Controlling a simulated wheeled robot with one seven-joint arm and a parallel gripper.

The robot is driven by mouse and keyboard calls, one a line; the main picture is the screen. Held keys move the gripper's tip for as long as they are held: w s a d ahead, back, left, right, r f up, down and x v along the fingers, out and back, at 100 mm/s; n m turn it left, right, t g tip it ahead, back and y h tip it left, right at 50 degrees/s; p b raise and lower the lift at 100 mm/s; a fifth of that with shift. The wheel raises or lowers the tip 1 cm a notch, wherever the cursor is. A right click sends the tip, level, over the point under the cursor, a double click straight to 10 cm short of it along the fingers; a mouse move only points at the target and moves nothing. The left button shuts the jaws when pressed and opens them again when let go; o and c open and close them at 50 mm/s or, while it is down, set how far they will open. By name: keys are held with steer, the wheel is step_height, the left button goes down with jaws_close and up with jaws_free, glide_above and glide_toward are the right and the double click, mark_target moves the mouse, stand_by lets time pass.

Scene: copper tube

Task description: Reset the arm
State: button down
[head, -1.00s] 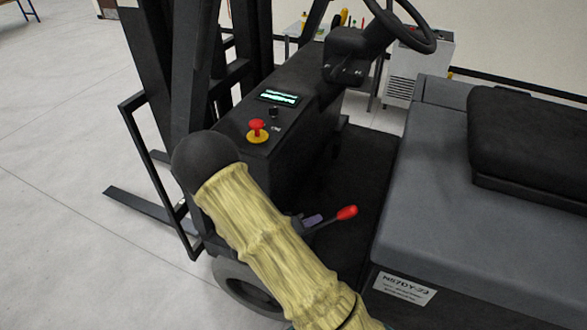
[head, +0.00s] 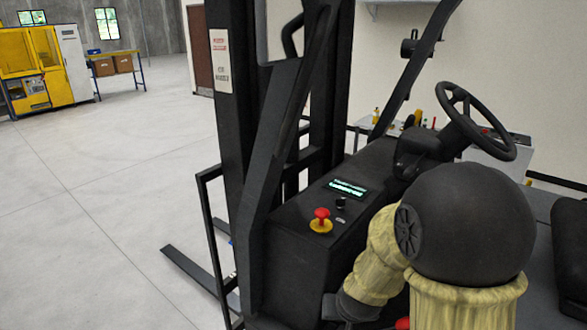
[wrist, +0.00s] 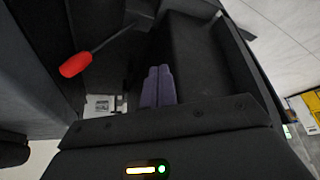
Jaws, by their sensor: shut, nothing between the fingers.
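My gripper (wrist: 157,82) shows in the wrist view as two purple fingers pressed together, shut and empty. It is over the dark footwell of a forklift, to the right of a lever with a red knob (wrist: 76,65) and apart from it. In the head view my arm, in a tan sleeve with a black round joint, covers the lower right. A bit of the red knob (head: 403,323) shows at the bottom edge.
The forklift's dark console (head: 290,232) carries a red stop button (head: 321,216) and a small lit display (head: 345,189). The steering wheel (head: 477,121) stands behind my arm. The black mast (head: 232,110) rises left of the console. Open grey floor (head: 110,190) lies at the left.

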steer(key=s+d+r+g, duration=0.1)
steer(key=s+r, duration=0.1)
steer(key=s, duration=0.3)
steer(key=s+d+r+g, duration=0.1)
steer(key=s+d, duration=0.1)
steer(key=s, duration=0.4)
steer(key=shift+d+r+n+g, duration=0.3)
steer(key=shift+r+g, duration=0.05)
steer(key=shift+g, duration=0.05)
steer(key=shift+w, duration=0.15)
stand_by(0.8)
